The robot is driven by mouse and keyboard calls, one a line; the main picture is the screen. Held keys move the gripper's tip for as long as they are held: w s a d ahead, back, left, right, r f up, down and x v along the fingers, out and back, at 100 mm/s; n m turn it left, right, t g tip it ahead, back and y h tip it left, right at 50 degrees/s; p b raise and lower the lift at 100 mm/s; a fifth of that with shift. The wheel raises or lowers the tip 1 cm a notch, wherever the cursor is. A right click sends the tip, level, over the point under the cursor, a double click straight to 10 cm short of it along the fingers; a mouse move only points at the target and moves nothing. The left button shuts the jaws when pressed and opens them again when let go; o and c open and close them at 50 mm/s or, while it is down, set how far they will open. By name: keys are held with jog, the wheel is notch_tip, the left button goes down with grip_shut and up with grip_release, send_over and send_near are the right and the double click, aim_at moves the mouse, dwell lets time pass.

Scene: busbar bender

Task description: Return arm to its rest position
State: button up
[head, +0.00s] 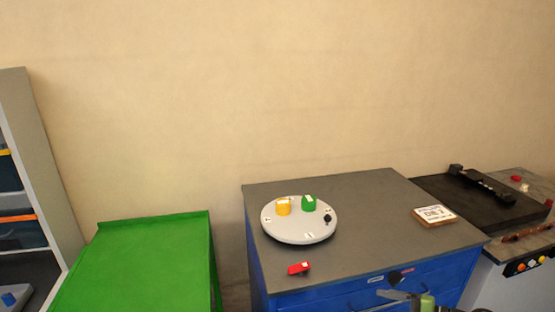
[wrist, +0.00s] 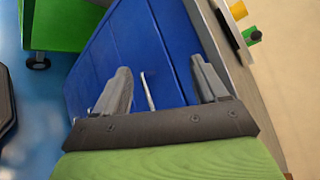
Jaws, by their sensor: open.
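My gripper (wrist: 165,75) is open and empty in the wrist view, its two grey fingers spread apart. It faces the blue front of the cabinet (wrist: 125,45), and a thin pale handle (wrist: 148,90) shows between the fingers. In the head view, part of my gripper (head: 397,294) shows at the bottom edge, in front of the blue cabinet (head: 350,297). The rest of the arm is mostly out of view there.
On the cabinet's grey top are a round disc (head: 300,232) bearing yellow (head: 283,206) and green (head: 309,203) pieces, a red piece (head: 299,268) and a sign (head: 434,216). A green table (head: 140,262) stands left, a black machine (head: 482,185) right.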

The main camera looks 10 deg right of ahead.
jog(key=s+a+r+n+g+h+p, duration=0.2)
jog(key=a+r+n+g+h, duration=0.25)
jog(key=a+r, duration=0.35)
jog(key=s+a+r+n+g+h+p, duration=0.25)
jog(key=a+r+n+g, duration=0.2)
jog(key=a, duration=0.55)
jog(key=s+a+r+n+t+h+p, duration=0.3)
jog(key=s+a+r+n+t+h, duration=0.1)
jog(key=s+r, duration=0.8)
jog(key=s+n, duration=0.1)
jog(key=s, duration=0.2)
jog(key=shift+s+r+n+t, duration=0.25)
jog(key=shift+s+n+t, duration=0.05)
jog(key=shift+s+n, duration=0.1)
jog(key=shift+a, duration=0.1)
